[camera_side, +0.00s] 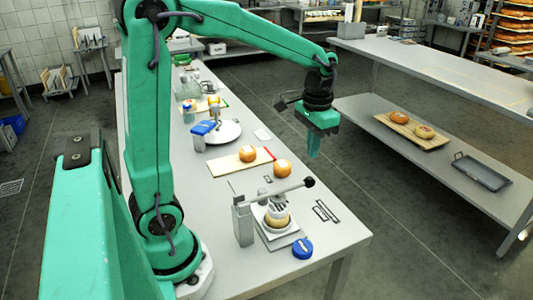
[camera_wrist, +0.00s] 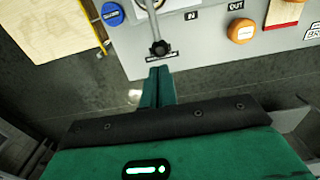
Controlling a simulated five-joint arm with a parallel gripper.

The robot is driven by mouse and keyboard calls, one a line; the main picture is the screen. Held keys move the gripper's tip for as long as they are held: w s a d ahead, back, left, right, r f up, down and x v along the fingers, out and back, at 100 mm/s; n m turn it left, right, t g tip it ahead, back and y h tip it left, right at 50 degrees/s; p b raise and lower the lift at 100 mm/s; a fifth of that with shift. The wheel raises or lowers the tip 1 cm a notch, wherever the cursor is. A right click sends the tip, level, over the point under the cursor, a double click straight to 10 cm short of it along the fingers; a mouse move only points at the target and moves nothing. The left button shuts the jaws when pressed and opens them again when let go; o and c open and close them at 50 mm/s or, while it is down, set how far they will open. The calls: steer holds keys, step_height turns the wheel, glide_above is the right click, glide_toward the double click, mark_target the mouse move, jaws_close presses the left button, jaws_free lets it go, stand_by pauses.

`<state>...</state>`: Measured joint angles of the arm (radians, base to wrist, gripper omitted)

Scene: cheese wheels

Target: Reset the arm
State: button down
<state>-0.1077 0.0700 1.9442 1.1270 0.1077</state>
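My gripper (camera_side: 314,150) hangs in the air, pointing down, beyond the right edge of the workbench in the side view. Its two green fingers (camera_wrist: 160,85) lie together in the wrist view, with nothing visible between them. An orange cheese wheel (camera_side: 282,173) sits on the bench and also shows in the wrist view (camera_wrist: 240,31). Another orange wheel (camera_side: 247,155) sits on a cutting board (camera_side: 225,167). A paler wheel (camera_side: 277,221) sits under the lever press (camera_side: 243,222). The press's black lever knob (camera_wrist: 159,48) shows just ahead of my fingers in the wrist view.
A blue round object (camera_side: 302,248) lies near the press. A white plate (camera_side: 223,132), bottles and tools stand farther back. At right, a second table's lower shelf holds a board with two round cheeses (camera_side: 424,132) and a grey tray (camera_side: 481,172). Dark floor lies between.

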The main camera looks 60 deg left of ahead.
stand_by(0.4)
steer(key=s+d+r+t, duration=0.2)
steer(key=s, duration=0.5)
steer(key=s+d+r+t, duration=0.2)
steer(key=s+t, duration=0.1)
steer(key=s, duration=0.4)
steer(key=shift+s+t, duration=0.3)
steer(key=shift+r, duration=0.1)
stand_by(0.9)
